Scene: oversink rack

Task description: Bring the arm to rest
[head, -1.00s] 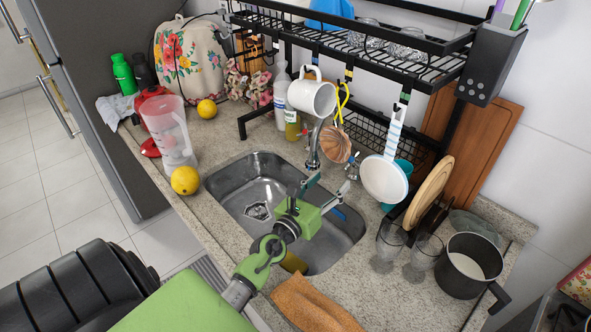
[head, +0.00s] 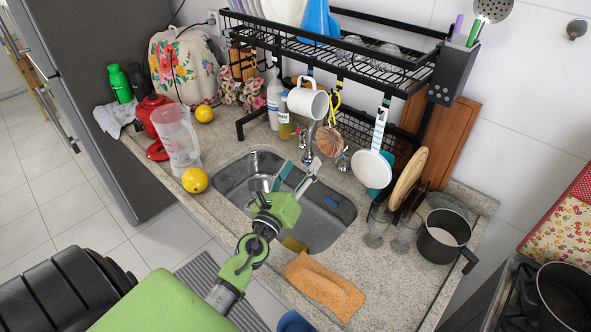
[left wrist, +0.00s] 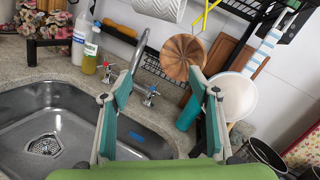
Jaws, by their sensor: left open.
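My left gripper (head: 298,174) is open and empty, with green-teal fingers spread apart. In the head view it shows over the steel sink (head: 232,178), its fingertips pointing toward the tap (head: 307,148). My left arm comes in from the lower left. In the left wrist view the two fingers of the gripper (left wrist: 161,88) stand apart with nothing between them. The sink basin (left wrist: 85,110) lies below and left of them there. My right gripper is in neither view.
A black rack (head: 385,70) stands over the sink with a white mug (head: 308,103) and a white pan (head: 372,168) hanging from it. Glasses (head: 405,235) and a pot (head: 443,238) stand to the right. An orange cloth (head: 323,287) lies at the front. A blender jug (head: 177,138) stands left.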

